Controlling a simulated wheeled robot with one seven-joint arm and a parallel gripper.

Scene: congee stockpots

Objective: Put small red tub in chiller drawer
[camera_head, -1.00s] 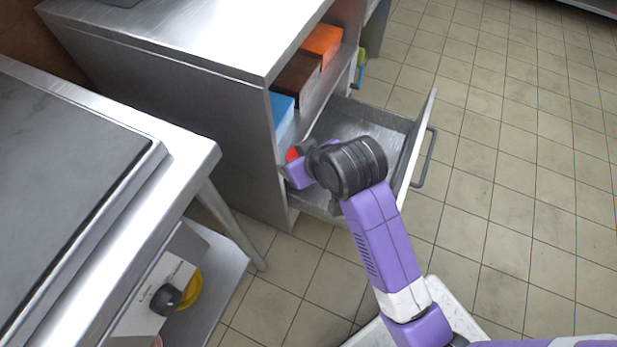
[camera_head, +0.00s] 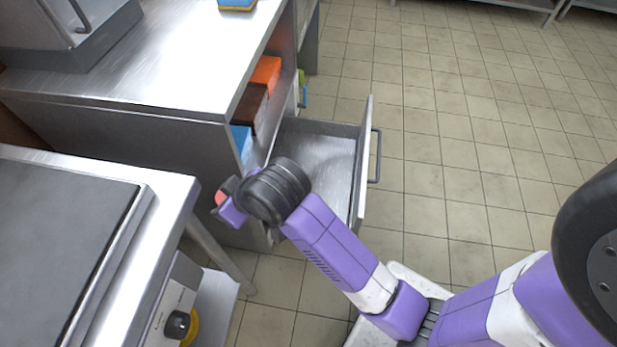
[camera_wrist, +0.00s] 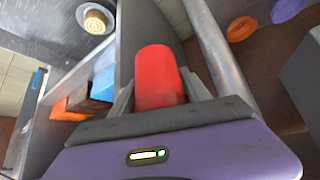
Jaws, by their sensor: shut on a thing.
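The small red tub (camera_wrist: 158,77) is held between the fingers of my gripper (camera_wrist: 160,92) in the wrist view. In the head view only a bit of the red tub (camera_head: 221,198) shows past my gripper (camera_head: 226,200), which is largely hidden by my own wrist. The gripper is left of the open chiller drawer (camera_head: 333,160), in front of the cabinet's side. The drawer is pulled out, and the part of its inside that shows looks empty.
Blue (camera_head: 241,140), brown (camera_head: 249,108) and orange (camera_head: 266,72) boxes stand on the shelf above the drawer. A steel counter (camera_head: 165,190) with a dark griddle-like top is at the left. The tiled floor (camera_head: 450,150) right of the drawer is clear.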

